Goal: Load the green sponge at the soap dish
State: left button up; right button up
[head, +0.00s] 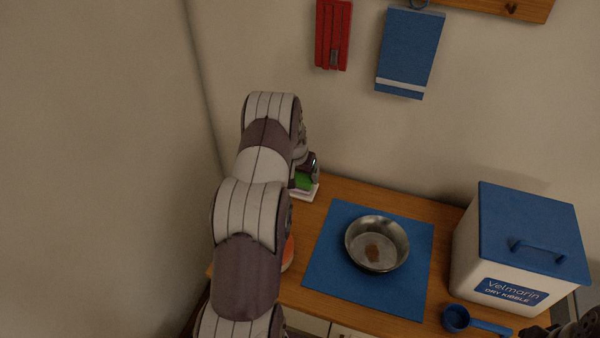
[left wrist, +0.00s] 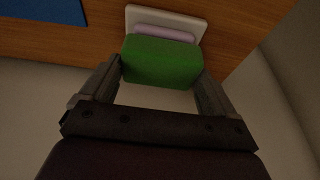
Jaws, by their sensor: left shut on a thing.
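The green sponge (left wrist: 160,62) is between the two fingers of my left gripper (left wrist: 162,80), which is shut on it. The white soap dish (left wrist: 196,17) lies just beyond the sponge in the left wrist view, with a pale lilac bar (left wrist: 165,33) on it. In the head view the sponge (head: 303,181) shows as a small green patch by my left gripper (head: 308,172), over the white dish (head: 306,194) at the counter's back left. My arm hides part of this area. I cannot tell whether the sponge touches the dish. A dark piece of my right arm shows at the lower right corner.
A blue mat (head: 330,270) with a metal bowl (head: 378,243) lies mid-counter. A white kibble bin (head: 515,255) with a blue lid stands at the right, a blue scoop (head: 457,318) before it.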

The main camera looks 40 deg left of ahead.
aim_at(300, 176)
pick_arm(q)
jog(key=shift+f+b, duration=0.35)
jog(key=shift+f, duration=0.1)
dwell(1.1)
notch_tip(300, 176, up, 7)
jog(key=p, duration=0.5)
dwell(0.4)
dwell(0.3)
